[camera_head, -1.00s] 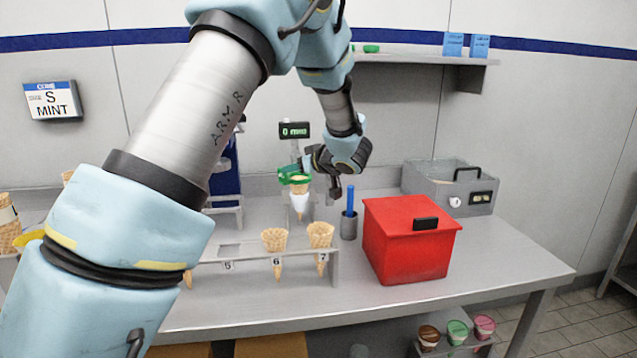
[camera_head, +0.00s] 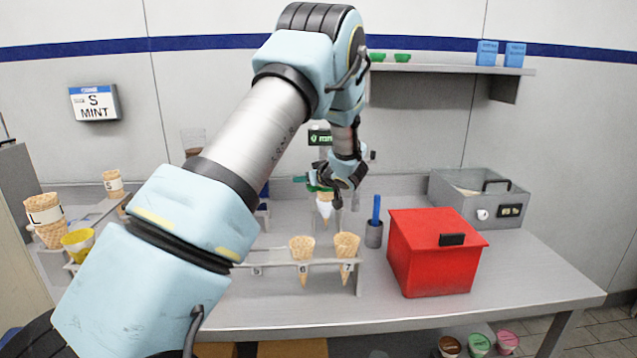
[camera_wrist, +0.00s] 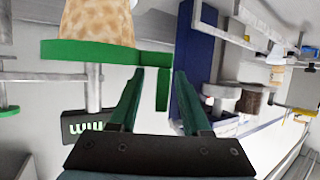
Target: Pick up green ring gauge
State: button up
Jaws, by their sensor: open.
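The green ring gauge (camera_wrist: 90,54) sits around a waffle cone (camera_wrist: 98,22) in the wrist view. A flat green tab (camera_wrist: 163,90) extends from its side and bends down between my fingers. My gripper (camera_wrist: 160,74) is open, with one dark green finger on each side of the tab; I cannot tell whether either touches it. In the head view my gripper (camera_head: 322,181) is close to the cone at the back of the counter, and its wrist and fingers hide most of the gauge.
A rack (camera_head: 330,265) with cones stands in front. A blue-handled tool in a grey cup (camera_head: 374,235), a red box (camera_head: 435,255) and a grey bin (camera_head: 475,200) stand to the right. A small display (camera_head: 319,135) is behind. A shelf (camera_head: 450,71) hangs above.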

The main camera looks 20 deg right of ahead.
grip_shut()
dwell(0.3)
dwell(0.3)
